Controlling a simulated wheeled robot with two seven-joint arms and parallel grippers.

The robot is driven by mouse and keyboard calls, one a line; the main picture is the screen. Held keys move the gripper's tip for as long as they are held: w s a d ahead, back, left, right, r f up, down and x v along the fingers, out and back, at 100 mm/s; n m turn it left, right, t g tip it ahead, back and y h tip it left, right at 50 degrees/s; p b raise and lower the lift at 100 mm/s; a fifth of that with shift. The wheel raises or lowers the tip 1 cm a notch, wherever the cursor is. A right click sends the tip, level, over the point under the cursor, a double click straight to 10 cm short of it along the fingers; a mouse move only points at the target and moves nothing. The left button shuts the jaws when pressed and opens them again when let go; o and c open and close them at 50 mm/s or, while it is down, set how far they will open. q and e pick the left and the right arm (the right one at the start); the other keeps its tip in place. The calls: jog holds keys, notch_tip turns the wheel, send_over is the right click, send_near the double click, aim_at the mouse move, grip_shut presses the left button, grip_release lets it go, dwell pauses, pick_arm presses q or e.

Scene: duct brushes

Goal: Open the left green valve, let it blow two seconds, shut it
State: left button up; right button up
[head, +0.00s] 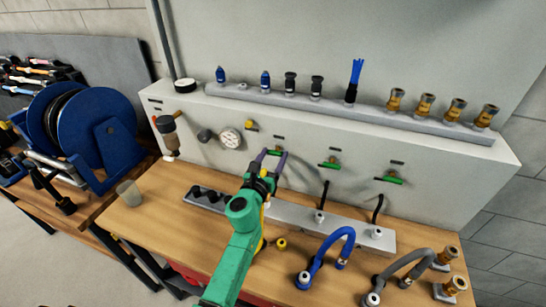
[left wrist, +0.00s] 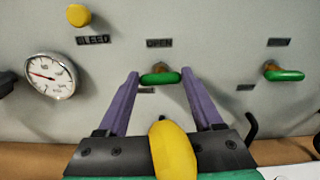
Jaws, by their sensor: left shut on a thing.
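The left green valve (left wrist: 160,77) is on the grey panel under an OPEN label (left wrist: 159,43). Its handle lies level in the left wrist view, with a purple finger at each end. My left gripper (left wrist: 161,74) is shut on this handle. The middle one shows in the left wrist view (left wrist: 284,75). My right gripper is not in view.
A pressure gauge (head: 231,138) and yellow BLEED knob (head: 251,125) are left of the valve. Below, the wooden bench (head: 150,222) carries a grey rack (head: 345,229), a blue hose (head: 321,255) and a cup (head: 129,193). Brass fittings and brushes line the top ledge (head: 365,115).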

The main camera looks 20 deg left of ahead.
pick_arm(q)
jog(key=n, duration=0.4)
jog(key=shift+a+f, duration=0.1)
jog(key=n+b, duration=0.1)
jog(key=n, duration=0.3)
jog(key=shift+f, duration=0.1)
jog(key=n, duration=0.4)
jog(key=shift+a+n, duration=0.1)
jog(key=shift+n, duration=0.2)
jog(key=shift+f+n+b, duration=0.15)
jog(key=shift+n+b, duration=0.3)
jog(key=shift+n, duration=1.55)
jog(key=o, duration=1.4)
jog(key=shift+c, duration=0.2)
jog(key=shift+s, duration=0.1)
